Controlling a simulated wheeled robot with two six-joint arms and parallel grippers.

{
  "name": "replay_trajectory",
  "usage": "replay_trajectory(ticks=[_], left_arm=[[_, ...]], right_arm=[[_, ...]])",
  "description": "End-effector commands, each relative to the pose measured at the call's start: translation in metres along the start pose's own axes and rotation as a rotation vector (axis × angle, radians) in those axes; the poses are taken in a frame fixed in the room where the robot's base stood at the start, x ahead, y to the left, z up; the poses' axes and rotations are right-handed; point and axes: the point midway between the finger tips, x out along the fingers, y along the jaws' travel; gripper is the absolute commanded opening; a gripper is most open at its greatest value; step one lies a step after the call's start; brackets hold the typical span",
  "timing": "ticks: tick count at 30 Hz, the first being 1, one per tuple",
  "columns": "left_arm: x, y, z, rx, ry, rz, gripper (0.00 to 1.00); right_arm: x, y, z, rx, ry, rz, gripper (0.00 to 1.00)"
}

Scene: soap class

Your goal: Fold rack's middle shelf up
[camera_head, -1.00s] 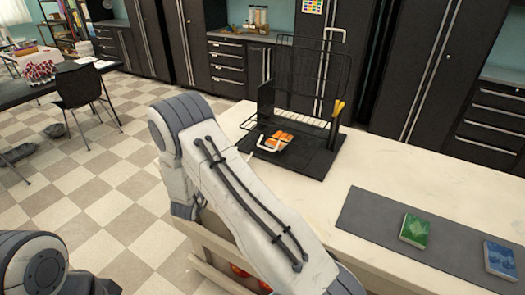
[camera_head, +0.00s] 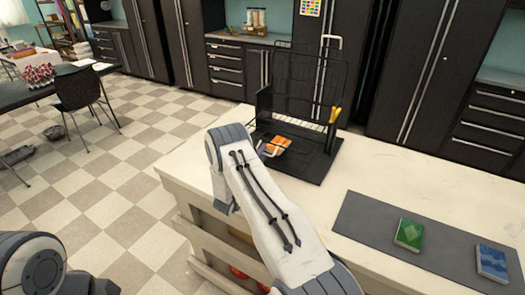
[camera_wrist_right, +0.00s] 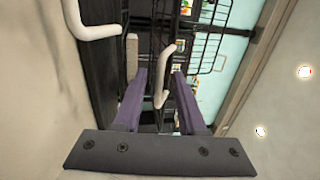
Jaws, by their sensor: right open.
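The black wire rack (camera_head: 300,82) stands on its dark base on the pale counter, with tall wire panels upright. A white handle (camera_head: 333,38) shows at its top right. Orange items (camera_head: 278,143) lie low at its front. My right gripper (camera_head: 264,149) is at the rack's low front left, partly hidden behind my forearm. In the right wrist view its purple fingers (camera_wrist_right: 159,76) are apart, with a white bent handle (camera_wrist_right: 166,78) showing between them; I cannot tell whether they touch it. Another white handle (camera_wrist_right: 92,28) shows at upper left. My left gripper is out of view.
A grey mat (camera_head: 375,222) with a green book (camera_head: 409,234) and a blue book (camera_head: 493,262) lies on the counter at right. A yellow-handled item (camera_head: 336,112) is at the rack's right side. Dark cabinets (camera_head: 420,75) stand behind. The counter between rack and mat is clear.

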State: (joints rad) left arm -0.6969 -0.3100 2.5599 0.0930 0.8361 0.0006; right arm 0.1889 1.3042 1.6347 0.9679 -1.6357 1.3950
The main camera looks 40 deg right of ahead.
Motion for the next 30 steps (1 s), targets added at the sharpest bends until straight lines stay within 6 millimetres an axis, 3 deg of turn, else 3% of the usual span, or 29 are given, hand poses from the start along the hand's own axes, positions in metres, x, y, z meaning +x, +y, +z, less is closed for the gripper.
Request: replay_trajectory(ticks=[11,12,15,30], left_arm=[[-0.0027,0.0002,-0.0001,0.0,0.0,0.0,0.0],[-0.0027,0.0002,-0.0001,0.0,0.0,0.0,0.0],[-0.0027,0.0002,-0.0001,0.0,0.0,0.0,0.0],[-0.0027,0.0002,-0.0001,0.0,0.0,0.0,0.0]], right_arm=[[0.009,0.0009,-0.0001,-0.001,-0.001,0.001,0.4],[0.0089,0.0008,-0.0001,-0.001,-0.001,0.001,0.37],[0.0088,0.0007,0.0,-0.001,-0.001,0.001,0.0],[0.0082,0.0009,0.0002,-0.002,-0.001,0.002,0.0]])
